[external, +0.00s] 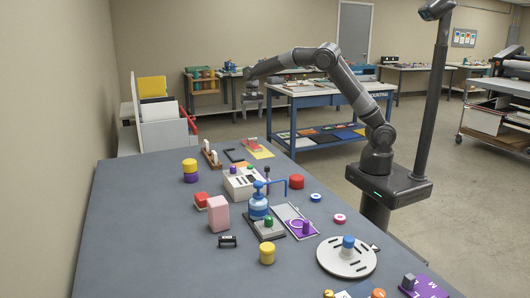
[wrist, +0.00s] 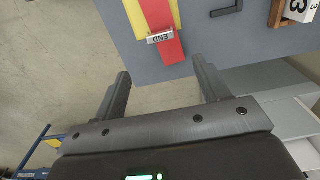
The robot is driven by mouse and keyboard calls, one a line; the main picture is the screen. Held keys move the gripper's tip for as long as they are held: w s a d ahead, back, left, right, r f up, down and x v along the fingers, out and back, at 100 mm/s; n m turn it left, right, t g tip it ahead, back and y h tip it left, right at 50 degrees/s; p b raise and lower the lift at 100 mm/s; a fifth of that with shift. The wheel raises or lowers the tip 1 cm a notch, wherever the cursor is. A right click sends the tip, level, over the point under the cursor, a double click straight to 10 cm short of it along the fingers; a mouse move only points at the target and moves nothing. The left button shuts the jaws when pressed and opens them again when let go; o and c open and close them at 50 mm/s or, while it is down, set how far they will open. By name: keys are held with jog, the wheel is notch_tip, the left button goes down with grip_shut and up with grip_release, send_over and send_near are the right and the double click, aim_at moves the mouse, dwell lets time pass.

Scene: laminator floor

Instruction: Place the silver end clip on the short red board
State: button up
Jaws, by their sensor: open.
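A small silver end clip (wrist: 160,37) marked END sits across a red strip-like board (wrist: 170,50) in the wrist view. The red board lies over a yellow board (wrist: 136,18), near the table edge. In the external view the yellow board (external: 262,153) and the red piece (external: 250,141) lie at the far end of the table; the clip is too small to tell there. My gripper (wrist: 163,84) is open and empty, its fingers apart from the clip. In the external view my gripper (external: 252,104) hangs beyond the table's far edge.
A wooden rack (external: 211,158) and a dark bracket (external: 235,155) lie beside the boards. A blue workbench (external: 330,97) stands behind. Floor shows below my gripper.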

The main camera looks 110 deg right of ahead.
jog(key=s+a+r+n+t, duration=0.2)
jog(key=a+r+n, duration=0.3)
jog(key=a, duration=0.9)
jog(key=s+a+r+n+t, duration=0.1)
jog(key=s+a+r+n, duration=0.15)
jog(key=a+r, duration=0.75)
jog(key=s+a+f+n+t, duration=0.1)
jog(key=s+a+n, duration=0.4)
jog(key=a, duration=0.6)
jog(key=s+a+f+n+t, duration=0.1)
jog(key=s+a+f+n, duration=0.3)
jog(key=s+a, duration=0.6)
jog(key=shift+s+a+f+n+t, duration=0.25)
jog(key=shift+a+n, duration=0.25)
jog(key=shift+n, duration=0.25)
